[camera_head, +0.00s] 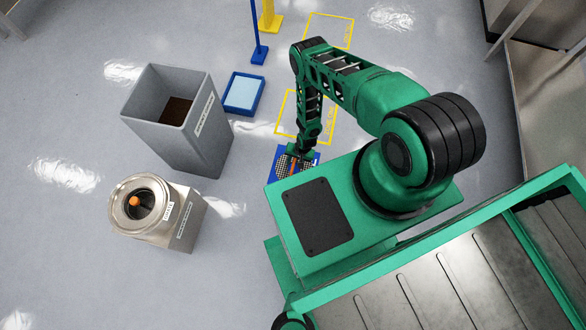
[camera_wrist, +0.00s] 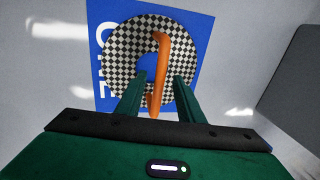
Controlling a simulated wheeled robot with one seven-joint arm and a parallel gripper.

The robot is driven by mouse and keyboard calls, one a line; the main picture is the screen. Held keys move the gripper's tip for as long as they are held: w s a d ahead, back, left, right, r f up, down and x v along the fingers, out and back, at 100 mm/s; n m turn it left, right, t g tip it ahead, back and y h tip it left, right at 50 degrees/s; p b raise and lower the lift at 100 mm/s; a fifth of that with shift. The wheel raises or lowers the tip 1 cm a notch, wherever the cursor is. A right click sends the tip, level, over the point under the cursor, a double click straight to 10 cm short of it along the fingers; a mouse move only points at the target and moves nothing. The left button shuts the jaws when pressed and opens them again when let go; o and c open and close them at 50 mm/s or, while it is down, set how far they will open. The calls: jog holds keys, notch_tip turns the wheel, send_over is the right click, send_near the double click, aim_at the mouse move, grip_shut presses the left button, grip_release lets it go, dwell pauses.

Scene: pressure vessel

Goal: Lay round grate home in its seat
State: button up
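The round grate (camera_wrist: 122,50) is a black-and-white checkered ring with an upright orange handle (camera_wrist: 162,65) arching over its centre hole. It lies on a blue mat (camera_wrist: 193,30) with white lettering. In the head view, the grate (camera_head: 284,165) is partly hidden by my arm. My gripper (camera_wrist: 160,76) is over the grate, its two green fingers apart on either side of the handle, with gaps showing. A steel box (camera_head: 168,240) with a round, rimmed opening (camera_head: 117,205) stands at the left in the head view. An orange-tipped dark post (camera_head: 134,201) shows inside the opening.
Yellow floor outlines (camera_head: 330,30) lie beyond. Floor left of the bin is clear.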

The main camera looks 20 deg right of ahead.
jog(key=shift+a+f, duration=0.15)
jog(key=shift+f, duration=0.65)
jog(key=shift+f, duration=0.25)
grip_shut()
jog(key=shift+w, duration=0.1)
dwell(1.4)
